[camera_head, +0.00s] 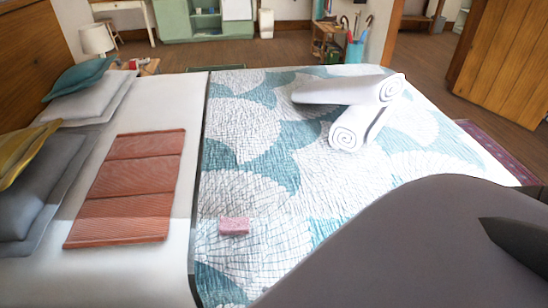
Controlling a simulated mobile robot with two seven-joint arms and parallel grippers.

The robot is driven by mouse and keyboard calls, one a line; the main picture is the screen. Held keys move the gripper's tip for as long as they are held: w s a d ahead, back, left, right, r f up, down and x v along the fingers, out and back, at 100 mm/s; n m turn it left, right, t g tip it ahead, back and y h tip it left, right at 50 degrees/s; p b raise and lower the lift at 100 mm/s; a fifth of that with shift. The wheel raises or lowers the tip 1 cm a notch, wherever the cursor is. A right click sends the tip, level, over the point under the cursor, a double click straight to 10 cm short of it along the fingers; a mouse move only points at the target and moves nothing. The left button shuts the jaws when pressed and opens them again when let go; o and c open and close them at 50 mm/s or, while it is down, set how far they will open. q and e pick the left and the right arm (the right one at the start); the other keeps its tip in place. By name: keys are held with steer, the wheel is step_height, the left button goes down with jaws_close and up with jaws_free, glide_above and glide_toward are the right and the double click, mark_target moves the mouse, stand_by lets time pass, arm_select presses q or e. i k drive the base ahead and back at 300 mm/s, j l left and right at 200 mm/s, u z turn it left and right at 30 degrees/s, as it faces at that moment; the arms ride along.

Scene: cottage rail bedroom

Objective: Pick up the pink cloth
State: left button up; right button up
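A small pink cloth (235,226), folded into a rectangle, lies on the teal and white patterned quilt (245,121) near the quilt's left edge. Nothing covers it. A large dark grey part, likely my own arm, fills the lower right and hides that corner of the bed. Neither gripper's fingertips can be made out, and nothing of mine touches the cloth.
A reddish folded blanket (128,188) lies on the white sheet to the left. Rolled white towels (352,128) rest on the quilt's far right. Pillows (82,102) line the left side. The quilt around the cloth is clear.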

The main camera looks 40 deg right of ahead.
mark_target(228, 226)
steer(key=z, duration=0.95)
steer(key=u, duration=1.65)
steer(key=z, duration=1.55)
